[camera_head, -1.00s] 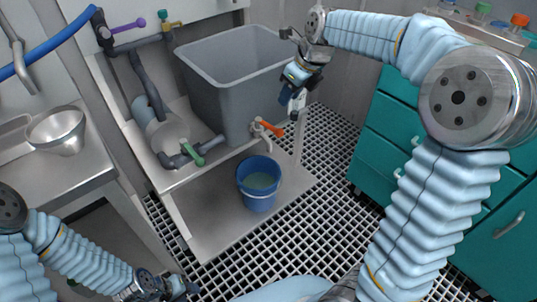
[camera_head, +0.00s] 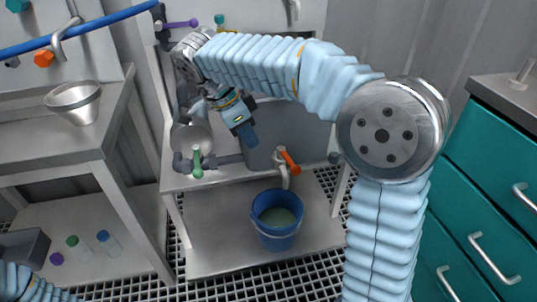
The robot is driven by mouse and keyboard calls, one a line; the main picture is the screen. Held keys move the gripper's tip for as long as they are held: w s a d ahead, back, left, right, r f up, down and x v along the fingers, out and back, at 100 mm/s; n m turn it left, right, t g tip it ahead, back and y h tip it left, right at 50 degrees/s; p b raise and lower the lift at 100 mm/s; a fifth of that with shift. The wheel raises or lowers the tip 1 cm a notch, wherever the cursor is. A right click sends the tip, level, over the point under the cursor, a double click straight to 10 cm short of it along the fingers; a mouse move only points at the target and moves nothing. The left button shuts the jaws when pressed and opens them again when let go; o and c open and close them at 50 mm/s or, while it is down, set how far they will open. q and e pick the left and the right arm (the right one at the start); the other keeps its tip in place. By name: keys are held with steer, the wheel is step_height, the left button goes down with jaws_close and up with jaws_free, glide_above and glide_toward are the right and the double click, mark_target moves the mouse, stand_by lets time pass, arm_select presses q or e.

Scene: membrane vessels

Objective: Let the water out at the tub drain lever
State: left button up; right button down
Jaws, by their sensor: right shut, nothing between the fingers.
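An orange lever (camera_head: 289,161) sits on the pale outlet at the tub's lower front, slanting down to the right. A blue bucket (camera_head: 277,226) with greenish liquid inside stands on the low shelf below the outlet. No stream shows between outlet and bucket. My right gripper (camera_head: 249,139) is shut and empty, pointing downward in front of the tub, up and left of the orange lever and apart from it in the picture. My left gripper is out of view; only part of my left arm shows at lower left.
A green lever (camera_head: 197,164) is on dark pipework left of the outlet. A purple lever (camera_head: 181,23) is higher up. Teal drawers (camera_head: 490,205) stand on the right.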

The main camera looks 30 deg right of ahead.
mark_target(288, 160)
steer(key=d+f+b, duration=0.1)
steer(key=d+f, duration=0.6)
steer(key=f, duration=0.2)
steer(key=shift+s+d, duration=0.3)
